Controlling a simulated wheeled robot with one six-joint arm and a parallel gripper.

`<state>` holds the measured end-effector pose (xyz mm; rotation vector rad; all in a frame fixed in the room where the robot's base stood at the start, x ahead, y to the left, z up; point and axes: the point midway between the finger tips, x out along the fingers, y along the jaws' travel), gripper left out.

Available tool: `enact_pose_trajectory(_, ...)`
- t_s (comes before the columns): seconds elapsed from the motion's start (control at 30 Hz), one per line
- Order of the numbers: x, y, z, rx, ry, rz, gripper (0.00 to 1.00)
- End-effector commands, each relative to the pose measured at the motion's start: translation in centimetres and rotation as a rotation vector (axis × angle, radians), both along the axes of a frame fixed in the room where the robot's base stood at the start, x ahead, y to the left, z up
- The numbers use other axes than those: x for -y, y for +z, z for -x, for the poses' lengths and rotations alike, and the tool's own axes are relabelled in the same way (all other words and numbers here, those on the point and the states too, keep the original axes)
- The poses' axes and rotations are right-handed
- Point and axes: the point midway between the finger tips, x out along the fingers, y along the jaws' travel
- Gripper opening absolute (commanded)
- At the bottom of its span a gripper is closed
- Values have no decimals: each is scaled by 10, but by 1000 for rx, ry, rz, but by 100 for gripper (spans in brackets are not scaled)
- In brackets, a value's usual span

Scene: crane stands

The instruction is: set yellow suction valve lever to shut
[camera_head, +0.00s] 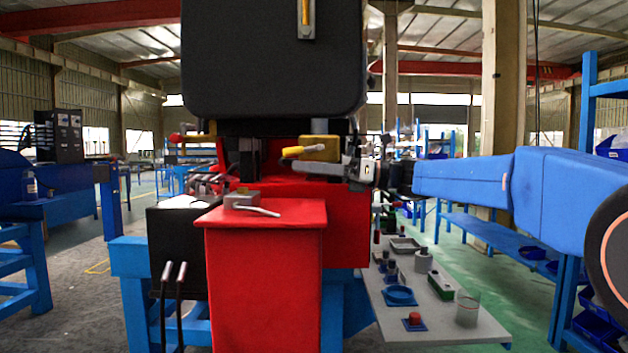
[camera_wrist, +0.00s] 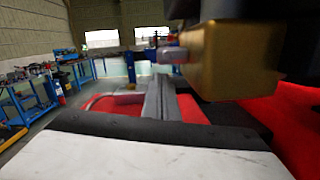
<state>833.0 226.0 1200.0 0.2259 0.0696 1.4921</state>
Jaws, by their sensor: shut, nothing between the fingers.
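A yellow block (camera_head: 319,148) with a short yellow lever (camera_head: 292,152) pointing left sits under the large dark housing, above the red cabinet. In the wrist view the block (camera_wrist: 232,62) looks golden, at the upper right, with a blurred pale stub (camera_wrist: 172,55) on its left side. My gripper (camera_head: 298,166) reaches in from the right, just below the block and lever. Its grey fingers (camera_wrist: 160,84) are shut and empty in the wrist view. I cannot tell whether they touch the lever. Another yellow handle (camera_head: 306,12) hangs on a metal plate on the dark housing.
The dark housing (camera_head: 272,60) hangs close overhead. A grey box with a white lever (camera_head: 258,209) sits on the red cabinet (camera_head: 265,280). A red-tipped lever (camera_head: 188,138) is at left. A side shelf (camera_head: 450,325) at lower right holds several small items.

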Motion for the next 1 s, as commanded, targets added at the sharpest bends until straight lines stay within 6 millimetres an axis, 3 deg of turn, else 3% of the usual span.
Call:
enact_pose_trajectory(0.5, -1, 10, -2, 0, 0, 0, 0)
enact_pose_trajectory(0.7, -7, 23, -4, 0, 2, 1, 0)
enact_pose_trajectory(1.0, -7, 24, -3, 0, 1, -1, 0)
